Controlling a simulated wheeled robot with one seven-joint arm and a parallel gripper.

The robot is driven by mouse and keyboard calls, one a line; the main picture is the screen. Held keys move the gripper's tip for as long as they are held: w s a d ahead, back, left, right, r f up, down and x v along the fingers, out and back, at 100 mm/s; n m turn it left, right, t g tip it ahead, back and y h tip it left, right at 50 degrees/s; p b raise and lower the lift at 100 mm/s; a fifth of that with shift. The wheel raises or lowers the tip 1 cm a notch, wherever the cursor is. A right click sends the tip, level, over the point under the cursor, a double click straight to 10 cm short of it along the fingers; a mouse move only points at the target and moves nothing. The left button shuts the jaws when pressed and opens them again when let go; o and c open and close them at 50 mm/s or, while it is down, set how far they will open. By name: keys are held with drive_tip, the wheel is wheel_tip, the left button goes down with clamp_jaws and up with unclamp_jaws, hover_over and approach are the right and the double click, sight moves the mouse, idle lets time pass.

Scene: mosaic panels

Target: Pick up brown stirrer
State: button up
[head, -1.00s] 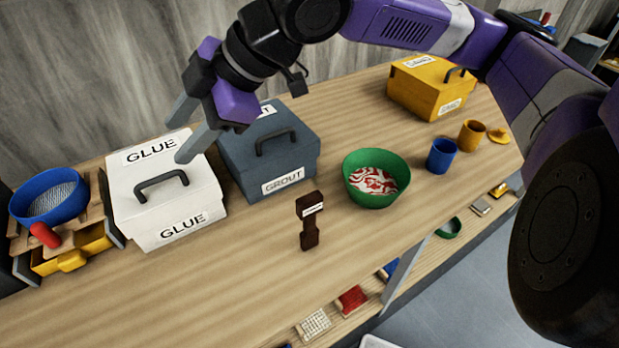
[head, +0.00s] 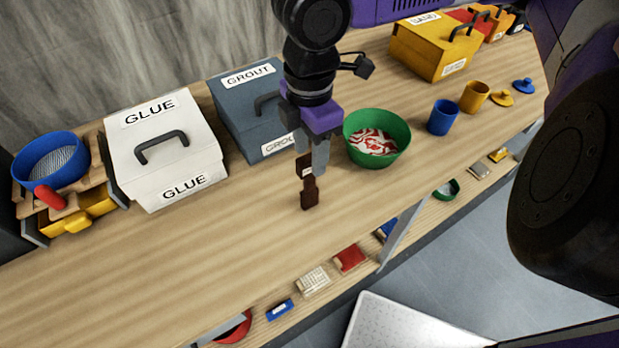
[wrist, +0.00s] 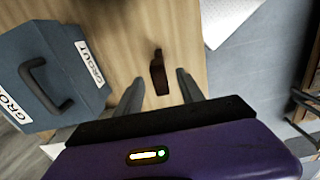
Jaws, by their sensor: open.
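The brown stirrer (head: 309,192) stands on the wooden bench in front of the grout box, with a small white label near its top. In the head view my gripper (head: 312,165) points down over it, and the fingers partly hide its upper part. In the wrist view the stirrer (wrist: 158,72) appears beyond the fingertips, roughly in line with the gap between them. My gripper (wrist: 158,82) is open, with nothing between its fingers. I cannot tell from these views whether a finger touches the stirrer.
The grey-blue grout box (head: 232,112) stands behind the gripper, and a green bowl (head: 400,150) is close on its right. A white glue box (head: 165,160) is at left. Blue (head: 441,118) and yellow (head: 474,97) cups stand further right. The bench front left of the stirrer is clear.

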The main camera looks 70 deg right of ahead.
wheel_tip(320, 180, down, 2)
clamp_jaws()
idle(0.3)
idle(1.3)
